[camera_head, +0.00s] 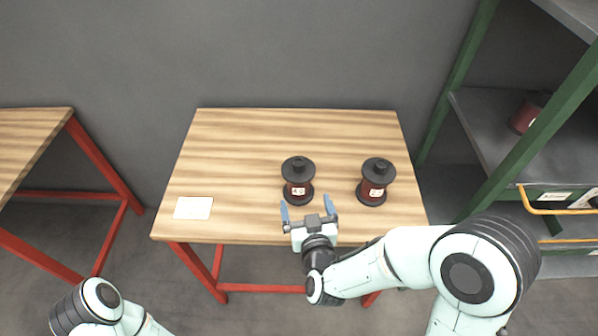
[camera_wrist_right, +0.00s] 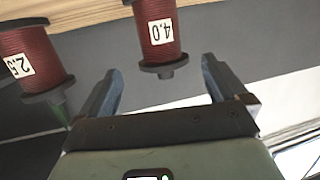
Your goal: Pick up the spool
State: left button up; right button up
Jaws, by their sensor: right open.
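Two dark red spools with black flanges and white labels stand upright on the wooden table (camera_head: 230,140). The left spool (camera_head: 298,180) is near the table's middle; the right spool (camera_head: 376,181) stands apart from it. In the right wrist view, which appears upside down, the spool labelled 4.0 (camera_wrist_right: 158,30) shows just beyond and between the fingers, and the spool labelled 2.5 (camera_wrist_right: 30,55) is at the left edge. My right gripper (camera_head: 307,206) is open and empty at the front edge, pointing at the left spool without touching it. My left gripper is out of view.
A white card (camera_head: 193,208) lies at the table's front left. A green-framed shelf (camera_head: 490,110) stands at the right with another dark red spool (camera_head: 526,114) on it. A second wooden table (camera_head: 35,130) is at the left. The table's back half is clear.

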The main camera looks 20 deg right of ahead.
aim_at(300, 186)
jog(key=shift+w+r+p, duration=0.1)
jog(key=shift+w+p, duration=0.1)
jog(key=shift+p, duration=0.4)
jog(key=x, duration=0.5)
jog(key=shift+w+f, duration=0.1)
jog(key=shift+f, duration=0.15)
jog(key=shift+r+p+x, duration=0.15)
jog(key=shift+r+x, duration=0.05)
jog(key=shift+x, duration=1.15)
jog(key=shift+r+p+x, duration=0.15)
jog(key=shift+x, duration=1.25)
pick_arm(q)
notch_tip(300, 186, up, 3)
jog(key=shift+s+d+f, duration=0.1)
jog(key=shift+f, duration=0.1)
pick_arm(e)
jog(key=shift+c, duration=0.3)
jog(key=shift+r, duration=0.1)
jog(key=c, duration=1.3)
jog(key=shift+r, duration=0.1)
